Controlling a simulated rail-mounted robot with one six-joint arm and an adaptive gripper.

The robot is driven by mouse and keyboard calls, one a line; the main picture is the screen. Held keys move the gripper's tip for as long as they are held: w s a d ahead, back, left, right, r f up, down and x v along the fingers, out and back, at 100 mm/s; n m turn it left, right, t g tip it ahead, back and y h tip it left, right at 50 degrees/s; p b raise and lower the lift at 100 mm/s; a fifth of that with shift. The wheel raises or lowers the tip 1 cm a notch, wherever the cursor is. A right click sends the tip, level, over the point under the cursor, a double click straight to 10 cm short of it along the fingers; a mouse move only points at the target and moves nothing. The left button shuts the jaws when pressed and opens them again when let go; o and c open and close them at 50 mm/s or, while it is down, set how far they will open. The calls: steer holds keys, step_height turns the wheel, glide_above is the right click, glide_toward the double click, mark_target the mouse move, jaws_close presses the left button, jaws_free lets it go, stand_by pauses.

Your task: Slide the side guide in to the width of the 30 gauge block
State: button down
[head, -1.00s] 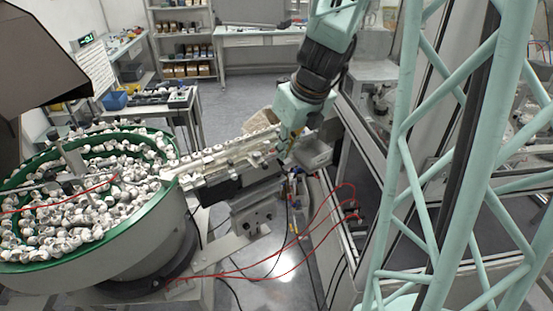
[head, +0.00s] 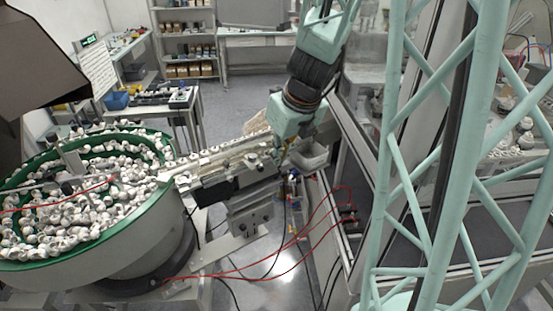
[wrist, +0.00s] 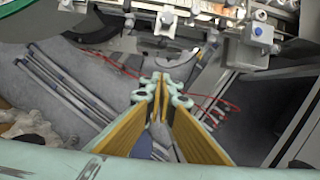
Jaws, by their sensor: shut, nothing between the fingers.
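The feed track (head: 235,152) runs out from the bowl, with a row of white caps on it. My gripper (head: 283,157) hangs at the track's far end, on its right. In the wrist view my gripper (wrist: 160,98) has its yellow-padded fingers together, with nothing held, pointing at open space above the floor. The track's metal rail with clamps and blocks (wrist: 257,38) crosses the top right of that view, apart from the fingers. I cannot tell which of these parts is the side guide. I cannot make out the 30 gauge block in either view.
A green-rimmed bowl (head: 150,205) full of white caps stands at left. A grey bin (head: 308,155) sits right of my gripper. Red hoses (head: 300,245) loop below the track. A dark-framed machine enclosure (head: 365,175) stands close on the right. Shelves are at the back.

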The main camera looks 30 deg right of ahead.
mark_target(262, 168)
steer(key=w+f+b, duration=0.4)
steer(key=w+f, duration=0.3)
steer(key=f, duration=0.1)
steer(key=shift+f, duration=0.3)
stand_by(0.7)
steer(key=shift+w+a, duration=0.1)
steer(key=shift+w, duration=0.05)
steer(key=shift+w+r+p, duration=0.15)
steer(key=shift+w+p, duration=0.55)
steer(key=shift+w, duration=0.2)
steer(key=shift+f, duration=0.2)
